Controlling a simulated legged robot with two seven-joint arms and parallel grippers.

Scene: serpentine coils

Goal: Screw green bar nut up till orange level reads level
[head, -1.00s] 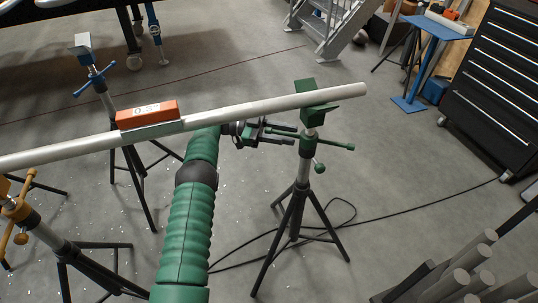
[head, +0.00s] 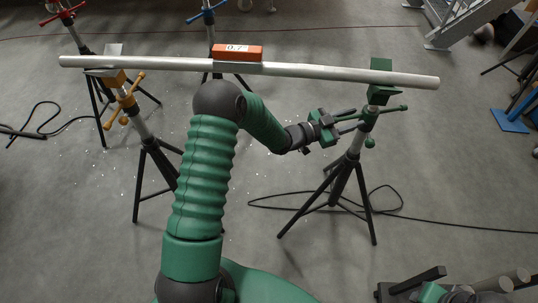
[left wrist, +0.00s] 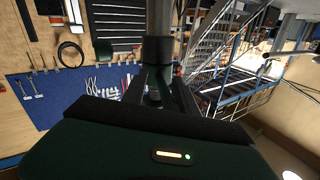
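A long pale pipe (head: 320,72) lies across stand heads in the head view. An orange level (head: 237,52) sits on it left of centre; its display seems to read about 0.7, so not zero. The pipe's right part rests on the green head (head: 382,80) of a tripod stand. Below that head is the green bar nut (head: 372,114), with side bars and a round knob. My left gripper (head: 346,121) is beside the nut's left bar, fingers apart; whether they touch the bar is unclear. The left wrist view shows a stand's post (left wrist: 159,20) from close by.
A stand with an orange bar nut (head: 124,103) bears the pipe's left part. Stands with red (head: 64,13) and blue (head: 207,12) handles are behind. A black cable (head: 460,228) lies on the floor. Grey cylinders (head: 495,285) are at lower right.

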